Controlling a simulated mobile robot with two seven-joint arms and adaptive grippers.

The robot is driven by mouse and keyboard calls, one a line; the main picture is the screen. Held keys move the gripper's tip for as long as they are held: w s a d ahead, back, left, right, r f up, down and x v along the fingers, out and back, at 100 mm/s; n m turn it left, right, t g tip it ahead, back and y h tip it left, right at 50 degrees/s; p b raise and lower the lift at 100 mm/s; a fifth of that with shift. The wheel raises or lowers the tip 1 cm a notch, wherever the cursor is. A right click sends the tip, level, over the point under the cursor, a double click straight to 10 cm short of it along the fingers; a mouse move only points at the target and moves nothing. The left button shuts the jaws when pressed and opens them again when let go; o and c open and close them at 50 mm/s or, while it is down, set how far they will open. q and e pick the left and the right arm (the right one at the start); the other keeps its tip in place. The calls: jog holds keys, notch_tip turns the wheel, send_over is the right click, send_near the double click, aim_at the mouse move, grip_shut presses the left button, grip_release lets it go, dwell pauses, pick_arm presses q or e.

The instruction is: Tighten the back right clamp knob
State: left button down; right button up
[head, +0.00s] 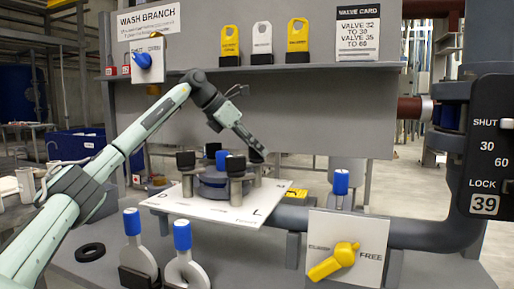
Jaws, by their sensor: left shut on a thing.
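A clamp fixture with a dark round body (211,187) stands on a white plate (240,212) in the middle of the head view. Black knobs sit on grey posts around it, among them a left knob (186,160) and a front right knob (236,165). My left gripper (257,153) reaches in from the upper left and is shut at the back right post (257,171). The back right clamp knob is mostly hidden by the fingers. My right gripper is not in view.
The front right knob stands close beside my left gripper. A grey panel (330,110) rises behind. Blue-topped handles (182,235) stand in front. A yellow lever (334,262) and a large grey pipe (420,234) are at the right.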

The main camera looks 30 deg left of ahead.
pick_arm(q)
jog(key=shift+f, duration=0.15)
jog(key=c, duration=1.5)
grip_release()
jog(key=shift+s, duration=0.1)
jog(key=v, duration=1.2)
